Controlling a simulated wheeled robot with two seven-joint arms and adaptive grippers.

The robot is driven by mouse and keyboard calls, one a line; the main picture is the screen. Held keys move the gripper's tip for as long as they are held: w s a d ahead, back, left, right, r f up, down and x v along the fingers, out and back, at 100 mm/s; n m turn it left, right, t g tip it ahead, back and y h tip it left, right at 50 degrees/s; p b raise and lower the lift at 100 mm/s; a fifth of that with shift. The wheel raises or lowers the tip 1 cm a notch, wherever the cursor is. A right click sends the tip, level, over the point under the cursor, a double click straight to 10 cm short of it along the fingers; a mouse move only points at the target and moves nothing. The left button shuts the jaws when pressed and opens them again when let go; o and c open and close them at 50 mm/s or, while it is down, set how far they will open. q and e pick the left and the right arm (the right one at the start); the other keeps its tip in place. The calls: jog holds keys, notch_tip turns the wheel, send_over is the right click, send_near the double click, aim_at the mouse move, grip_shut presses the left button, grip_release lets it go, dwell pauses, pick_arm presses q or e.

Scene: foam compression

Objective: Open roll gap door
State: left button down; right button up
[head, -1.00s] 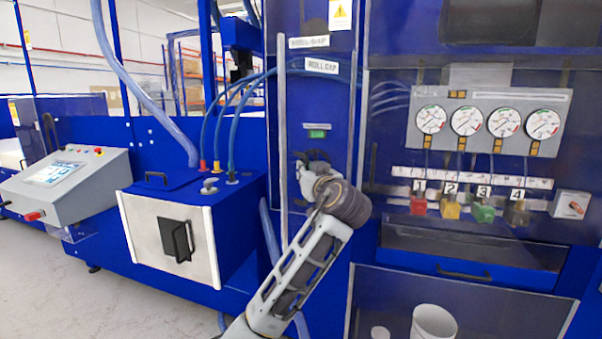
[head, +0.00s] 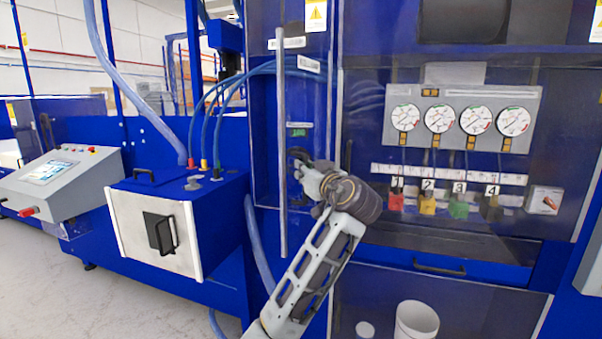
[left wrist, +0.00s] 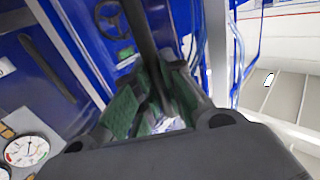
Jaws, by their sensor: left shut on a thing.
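The roll gap door stands in the tall blue cabinet. Its light grey upright edge (head: 281,150) and a tilted white label (head: 309,64) show in the head view. The door seems to stand partly swung out; its panel is hard to see. My left gripper (head: 304,170) is at mid-height by the door. In the left wrist view, its green-padded fingers (left wrist: 158,100) are shut around a dark bar (left wrist: 143,40), which looks like the door handle. The fingers hide part of the bar. A black handwheel (left wrist: 110,17) shows behind. My right gripper is out of view.
A green display (head: 299,131) is beside the door area. Gauges (head: 462,118) and coloured valves (head: 427,203) are on the right. A blue box with a white front (head: 140,228) and a grey console (head: 60,180) stand left. A white cup (head: 416,320) sits low right.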

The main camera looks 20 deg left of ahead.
pick_arm(q)
jog(key=shift+d+f, duration=0.1)
jog(key=shift+d, duration=0.9)
jog(key=c, duration=1.5)
grip_release()
jog(key=shift+s, duration=0.1)
jog(key=v, duration=1.2)
